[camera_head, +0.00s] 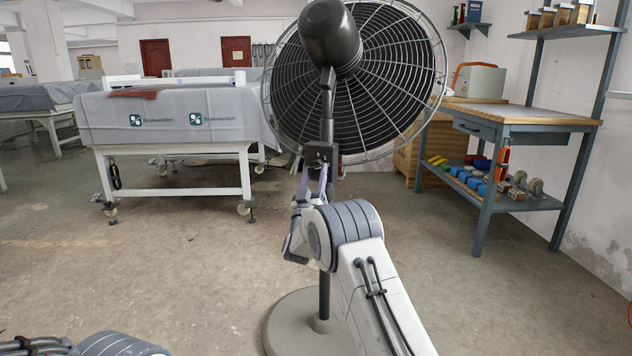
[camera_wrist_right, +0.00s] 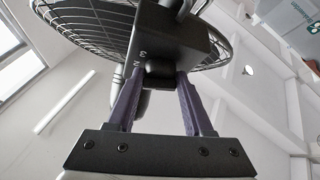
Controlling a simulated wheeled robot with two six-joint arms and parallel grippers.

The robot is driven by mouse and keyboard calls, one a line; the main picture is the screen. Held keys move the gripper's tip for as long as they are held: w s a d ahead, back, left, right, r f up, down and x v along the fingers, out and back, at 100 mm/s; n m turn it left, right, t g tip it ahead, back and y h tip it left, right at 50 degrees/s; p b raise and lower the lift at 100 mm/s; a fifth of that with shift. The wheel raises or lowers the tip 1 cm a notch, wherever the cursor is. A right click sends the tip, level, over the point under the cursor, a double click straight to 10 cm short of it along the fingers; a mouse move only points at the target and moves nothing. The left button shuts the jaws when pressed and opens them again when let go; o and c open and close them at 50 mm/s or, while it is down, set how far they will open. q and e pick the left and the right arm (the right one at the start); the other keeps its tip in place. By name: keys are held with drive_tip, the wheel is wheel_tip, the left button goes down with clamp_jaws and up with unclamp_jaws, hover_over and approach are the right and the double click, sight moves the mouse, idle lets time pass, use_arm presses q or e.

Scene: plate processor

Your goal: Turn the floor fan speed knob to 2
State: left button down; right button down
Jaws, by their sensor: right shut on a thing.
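The floor fan (camera_head: 370,85) stands in front of me with its motor side toward me, on a dark pole and a round grey base (camera_head: 285,325). Its dark control box (camera_head: 321,152) sits on the pole below the fan head. In the right wrist view the box (camera_wrist_right: 180,45) carries small white digits, of which 3 and 2 are readable. The dark speed knob (camera_wrist_right: 158,76) is under the box. My right gripper (camera_wrist_right: 157,85) has its purple fingers on either side of the knob and is shut on it. The knob's pointer is not visible. My left gripper is out of view.
A workbench (camera_head: 520,112) with tools on its lower shelf stands at the right. A covered white-legged table (camera_head: 170,135) stands at the left. The concrete floor between them and around the fan base is clear.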

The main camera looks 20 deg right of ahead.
drive_tip(key=shift+m+g+h+b, duration=0.3)
drive_tip(key=shift+m+g+h, duration=0.3)
drive_tip(key=shift+m, duration=0.5)
drive_tip(key=shift+c, duration=1.6)
unclamp_jaws()
drive_tip(key=p+v, duration=0.3)
drive_tip(key=v, duration=0.7)
drive_tip(key=shift+f, duration=0.3)
drive_tip(key=shift+a, duration=0.1)
